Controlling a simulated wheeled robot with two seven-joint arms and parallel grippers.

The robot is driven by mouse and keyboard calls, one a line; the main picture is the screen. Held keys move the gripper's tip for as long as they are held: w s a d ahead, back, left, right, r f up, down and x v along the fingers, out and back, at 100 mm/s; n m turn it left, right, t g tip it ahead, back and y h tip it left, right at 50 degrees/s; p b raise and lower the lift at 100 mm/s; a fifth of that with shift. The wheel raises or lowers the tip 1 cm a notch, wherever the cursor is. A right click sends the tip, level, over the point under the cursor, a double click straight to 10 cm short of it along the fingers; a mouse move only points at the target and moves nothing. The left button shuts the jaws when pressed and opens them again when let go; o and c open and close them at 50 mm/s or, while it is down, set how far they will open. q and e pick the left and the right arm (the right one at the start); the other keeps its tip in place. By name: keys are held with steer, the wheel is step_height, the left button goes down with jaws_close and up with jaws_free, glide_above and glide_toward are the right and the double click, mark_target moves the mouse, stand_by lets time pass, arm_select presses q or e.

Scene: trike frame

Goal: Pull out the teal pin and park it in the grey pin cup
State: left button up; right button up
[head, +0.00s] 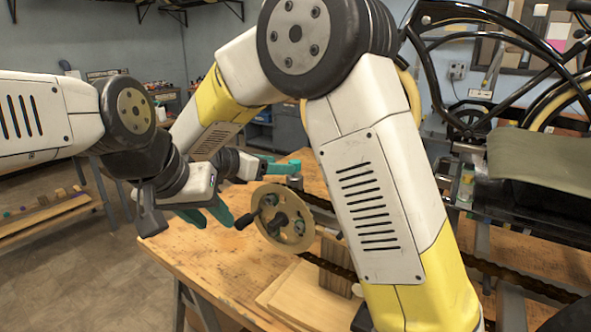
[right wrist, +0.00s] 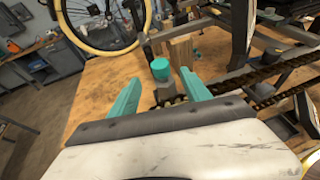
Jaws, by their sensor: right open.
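A teal pin top (right wrist: 160,63) shows at the upper end of a small grey cylinder (right wrist: 160,74), which looks like the grey pin cup. In the head view the same grey cylinder (head: 295,182) stands on the bench behind a tan disc; the pin's lower part is hidden. My right gripper (right wrist: 159,78) has teal fingers, open and empty. In its wrist view the teal-topped cylinder appears between and beyond the fingertips, seemingly apart from them. In the head view a finger reaches close to it.
A tan disc with dark knobs (head: 283,228) stands in front of the cylinder. Wooden blocks (head: 330,268) and a dark chain (right wrist: 265,97) lie near. A black bike frame (head: 480,45) is at the back right. The left of the wooden bench (head: 195,255) is clear.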

mark_target(295, 161)
steer(key=x, duration=0.7)
steer(key=shift+d+r, duration=0.15)
steer(key=shift+r, duration=0.05)
jaws_close()
